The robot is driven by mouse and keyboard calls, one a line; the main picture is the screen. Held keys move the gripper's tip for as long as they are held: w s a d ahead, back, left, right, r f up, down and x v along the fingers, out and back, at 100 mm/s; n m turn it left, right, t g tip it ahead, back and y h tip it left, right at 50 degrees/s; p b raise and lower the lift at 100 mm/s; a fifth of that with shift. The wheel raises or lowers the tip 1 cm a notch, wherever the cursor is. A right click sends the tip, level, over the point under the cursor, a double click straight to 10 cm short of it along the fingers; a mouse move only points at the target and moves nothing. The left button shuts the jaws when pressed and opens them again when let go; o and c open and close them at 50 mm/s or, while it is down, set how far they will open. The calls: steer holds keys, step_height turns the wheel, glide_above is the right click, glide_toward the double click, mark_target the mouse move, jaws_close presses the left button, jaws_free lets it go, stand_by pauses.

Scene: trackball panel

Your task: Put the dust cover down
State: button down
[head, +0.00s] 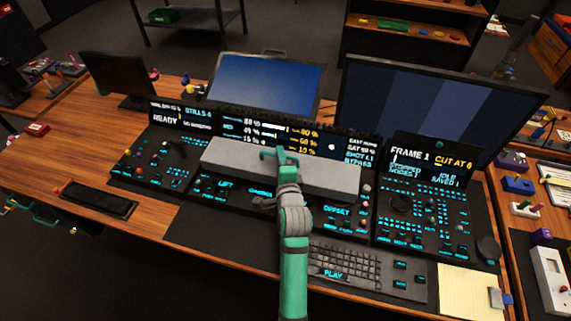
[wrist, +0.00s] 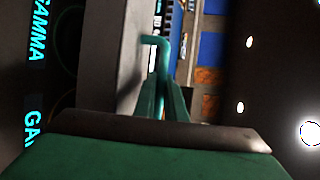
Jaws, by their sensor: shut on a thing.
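The dust cover (head: 232,157) is a long grey box-like lid lying across the middle of the trackball panel (head: 226,199) in the head view. It hides the middle controls, while lit labels show along its front. My gripper (head: 281,155) is above the cover's middle, shut on its teal handle. In the wrist view, the green fingers (wrist: 164,95) close on the bent teal handle (wrist: 155,41), beside the pale face of the cover (wrist: 128,55). I cannot tell whether the cover rests fully on the panel or is slightly raised.
Monitors (head: 265,82) stand behind the panel. A keyboard (head: 345,264) and yellow notepad (head: 466,291) lie in front at the right. A dark tray (head: 97,200) is at the left.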

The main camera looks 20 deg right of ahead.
steer(key=shift+w+d+f, duration=0.1)
steer(key=shift+d+f, duration=0.55)
steer(key=shift+f, duration=0.1)
steer(key=f, duration=0.3)
steer(key=shift+w+d, duration=0.15)
steer(key=shift+d, duration=0.1)
steer(key=shift+f, duration=0.3)
steer(key=shift+f, duration=0.1)
steer(key=c, duration=1.8)
jaws_free()
steer(key=shift+f, duration=0.1)
